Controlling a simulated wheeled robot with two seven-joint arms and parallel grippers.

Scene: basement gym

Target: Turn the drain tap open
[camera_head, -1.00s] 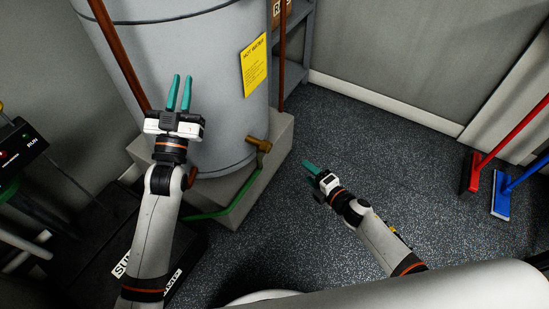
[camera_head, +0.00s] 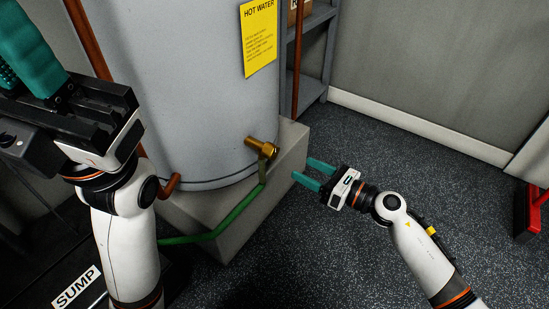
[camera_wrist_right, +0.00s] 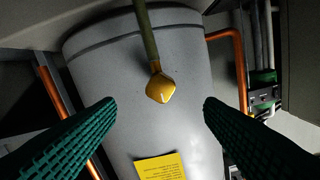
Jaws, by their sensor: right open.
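The brass drain tap (camera_head: 261,147) sticks out low on the front of the grey water tank (camera_head: 190,90). A green hose (camera_head: 225,215) hangs down from it. My right gripper (camera_head: 307,172) is to the right of the tap, open and empty, with its fingers pointing left toward the tank and apart from the tap. In the right wrist view the tap (camera_wrist_right: 160,87) shows end-on between the two spread fingers, some way ahead of them. My left gripper (camera_head: 45,60) is large at the upper left; its fingertips are cut off by the picture's edge.
The tank stands on a concrete plinth (camera_head: 232,240). A copper pipe (camera_head: 169,185) is at its lower left. A grey shelf (camera_head: 318,60) stands behind at the right. The speckled floor (camera_head: 420,160) between is clear.

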